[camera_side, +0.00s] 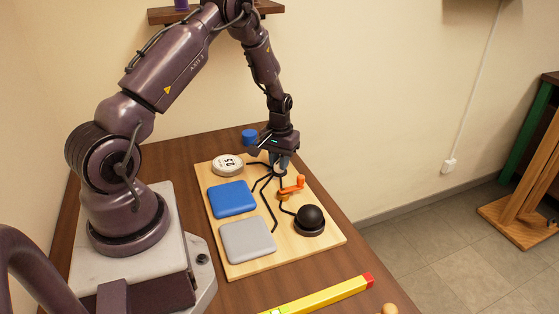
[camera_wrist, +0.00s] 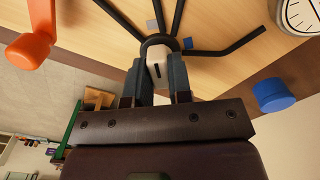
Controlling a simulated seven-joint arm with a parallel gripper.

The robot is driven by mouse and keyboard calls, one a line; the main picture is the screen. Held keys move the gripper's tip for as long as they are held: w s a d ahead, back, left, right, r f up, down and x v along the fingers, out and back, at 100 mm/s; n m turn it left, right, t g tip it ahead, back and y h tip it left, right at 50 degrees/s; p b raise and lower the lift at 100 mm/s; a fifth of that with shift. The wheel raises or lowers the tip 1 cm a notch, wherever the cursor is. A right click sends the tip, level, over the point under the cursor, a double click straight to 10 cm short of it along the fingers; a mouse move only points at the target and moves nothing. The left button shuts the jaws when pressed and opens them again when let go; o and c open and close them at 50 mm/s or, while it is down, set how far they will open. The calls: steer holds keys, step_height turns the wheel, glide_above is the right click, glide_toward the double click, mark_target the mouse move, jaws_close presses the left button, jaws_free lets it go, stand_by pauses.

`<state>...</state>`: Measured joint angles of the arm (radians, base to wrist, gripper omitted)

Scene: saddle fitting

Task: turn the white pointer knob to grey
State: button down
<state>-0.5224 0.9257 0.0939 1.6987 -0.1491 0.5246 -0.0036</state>
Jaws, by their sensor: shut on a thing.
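The white pointer knob (camera_wrist: 157,72) is between the fingers of my gripper (camera_wrist: 160,80) in the wrist view, which are shut on it. A short dark mark shows on its face, and a black ring surrounds its base. A small grey patch (camera_wrist: 152,25) and a small blue patch (camera_wrist: 187,43) lie on the board beyond the knob, among black strips that fan out from it. In the side view my gripper (camera_side: 280,160) points down at the board's far part, and it mostly hides the knob.
The wooden board (camera_side: 291,254) also carries a blue pad (camera_side: 232,198), a grey pad (camera_side: 247,240), a black dome (camera_side: 310,218), an orange crank (camera_side: 292,187) close to my gripper, and a round dial (camera_side: 227,165). A blue cylinder (camera_side: 250,136) stands behind. A yellow bar (camera_side: 325,297) lies in front.

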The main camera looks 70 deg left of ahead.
steer(key=c, duration=1)
jaws_free()
steer(key=shift+c, duration=0.2)
step_height(320, 180, up, 13)
steer(key=s+d+r+m+t, duration=0.2)
steer(key=s+d+r+m, duration=0.2)
steer(key=s+d+r, duration=0.4)
steer(key=s+d+r+m+t, duration=0.3)
steer(key=s+d+r, duration=0.5)
steer(key=d, duration=0.8)
step_height(320, 180, up, 3)
steer(key=shift+m+t, duration=0.3)
steer(key=shift+m, duration=0.3)
